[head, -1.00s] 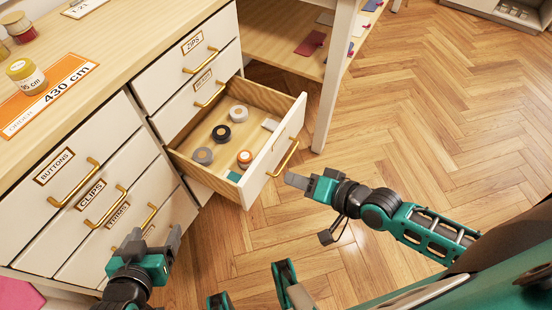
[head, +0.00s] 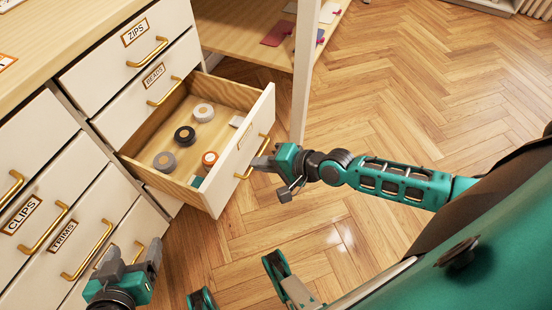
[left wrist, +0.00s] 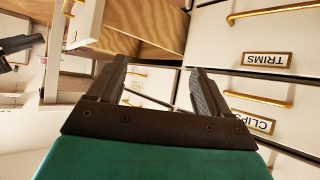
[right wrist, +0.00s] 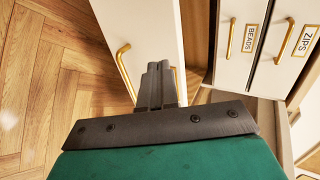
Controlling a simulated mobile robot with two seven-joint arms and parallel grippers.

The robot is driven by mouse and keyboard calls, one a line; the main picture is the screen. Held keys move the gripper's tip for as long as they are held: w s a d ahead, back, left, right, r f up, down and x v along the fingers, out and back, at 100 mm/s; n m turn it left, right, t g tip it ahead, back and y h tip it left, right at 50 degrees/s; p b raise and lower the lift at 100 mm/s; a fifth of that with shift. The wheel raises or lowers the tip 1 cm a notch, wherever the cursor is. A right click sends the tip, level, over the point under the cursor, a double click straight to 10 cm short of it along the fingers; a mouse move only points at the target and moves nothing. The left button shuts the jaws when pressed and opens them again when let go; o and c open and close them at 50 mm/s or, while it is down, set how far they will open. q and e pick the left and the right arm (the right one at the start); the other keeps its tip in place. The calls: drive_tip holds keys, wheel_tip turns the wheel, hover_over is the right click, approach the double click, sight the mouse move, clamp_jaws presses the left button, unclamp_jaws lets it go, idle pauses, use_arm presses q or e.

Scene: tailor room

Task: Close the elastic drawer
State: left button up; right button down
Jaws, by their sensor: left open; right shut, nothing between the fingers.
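An open white-fronted drawer (head: 235,150) sticks out below the BEADS drawer. Several rolls lie inside it, white, black, grey and orange. Its label is too slanted to read. Its brass handle (head: 254,158) faces right. My right gripper (head: 259,163) is shut and empty, its tips at the drawer front beside the handle; contact cannot be told. The right wrist view shows its closed fingers (right wrist: 157,82) before the drawer front (right wrist: 140,30), right of the handle (right wrist: 124,72). My left gripper (head: 133,260) is open and empty, low in front of the closed left drawers.
Closed ZIPS (head: 130,55) and BEADS (head: 150,95) drawers sit above the open one. CLIPS (head: 35,225) and TRIMS (head: 85,240) drawers are closed at left. A white shelf post (head: 303,80) stands behind the open drawer. The wood floor (head: 400,90) at right is clear.

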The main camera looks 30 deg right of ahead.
sight(228, 158)
drive_tip(key=w+a, duration=0.1)
drive_tip(key=w+a+f, duration=0.1)
drive_tip(key=w, duration=0.1)
drive_tip(key=w+a+b, duration=0.1)
drive_tip(key=shift+w+a+f, duration=0.2)
drive_tip(key=shift+a+f, duration=0.05)
drive_tip(key=shift+f, duration=0.05)
drive_tip(key=shift+w+a, duration=0.25)
drive_tip(key=shift+w, duration=0.1)
use_arm(q)
drive_tip(key=shift+d+f, duration=0.35)
drive_tip(key=shift+d, duration=0.15)
drive_tip(key=shift+w, duration=0.1)
